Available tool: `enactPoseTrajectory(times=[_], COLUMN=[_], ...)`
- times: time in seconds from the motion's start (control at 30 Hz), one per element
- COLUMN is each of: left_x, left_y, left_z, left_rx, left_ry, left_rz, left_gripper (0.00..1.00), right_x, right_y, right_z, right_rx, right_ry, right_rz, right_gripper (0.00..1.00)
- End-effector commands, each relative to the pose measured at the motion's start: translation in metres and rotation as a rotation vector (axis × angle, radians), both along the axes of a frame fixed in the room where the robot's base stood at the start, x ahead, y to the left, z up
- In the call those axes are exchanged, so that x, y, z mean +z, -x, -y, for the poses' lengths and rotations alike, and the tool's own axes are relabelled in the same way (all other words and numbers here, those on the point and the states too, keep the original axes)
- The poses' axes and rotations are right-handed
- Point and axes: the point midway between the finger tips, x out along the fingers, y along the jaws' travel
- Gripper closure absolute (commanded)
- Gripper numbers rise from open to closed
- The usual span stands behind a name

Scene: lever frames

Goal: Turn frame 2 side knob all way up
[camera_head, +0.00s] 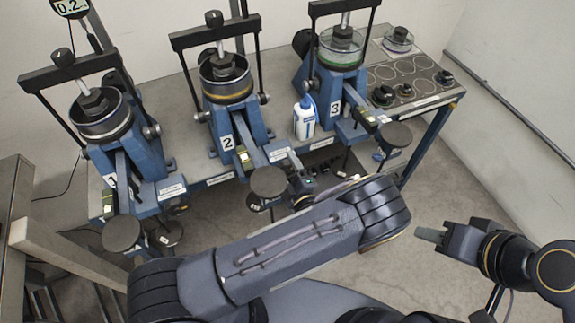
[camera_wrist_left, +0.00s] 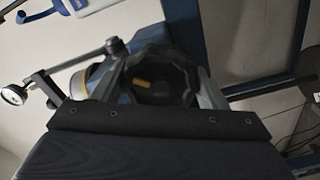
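Frame 2 (camera_head: 218,118) is the middle of three blue lever frames, with a pan on top and its lever reaching forward to a round dark pad (camera_head: 268,181). My left forearm crosses the foreground and hides much of the area in front of frame 2. My left gripper (camera_head: 303,186) is mostly hidden there, low and just right of that pad. My right gripper (camera_head: 446,238) is over the floor at the right, away from the frames.
Frame 1 (camera_head: 145,150) stands left and frame 3 (camera_head: 330,88) right. A white bottle (camera_head: 304,118) with a blue cap stands between frames 2 and 3; it shows in the left wrist view (camera_wrist_left: 88,5). Weights sit on the bench's right end (camera_head: 420,85). Floor at right is clear.

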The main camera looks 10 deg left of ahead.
Motion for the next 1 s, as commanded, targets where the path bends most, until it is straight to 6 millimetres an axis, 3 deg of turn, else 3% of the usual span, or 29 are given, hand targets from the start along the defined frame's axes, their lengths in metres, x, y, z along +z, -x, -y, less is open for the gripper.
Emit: enactPoseTrajectory(times=[0.1,0.43,1.0], left_x=[0.0,0.0,0.0], left_y=[-0.001,0.003,0.05], left_z=[0.0,0.002,0.033], left_rx=[0.001,0.001,0.001], left_ry=[0.008,0.011,0.011], left_rz=[0.008,0.008,0.008], left_gripper=[0.18,0.18,0.18], right_x=[-0.001,-0.001,-0.003], right_y=[0.0,0.0,0.0], right_z=[0.0,0.0,0.0], right_rx=[0.0,0.0,0.0], right_ry=[0.0,0.0,0.0], right_rz=[0.0,0.0,0.0], right_gripper=[0.64,0.64,0.64])
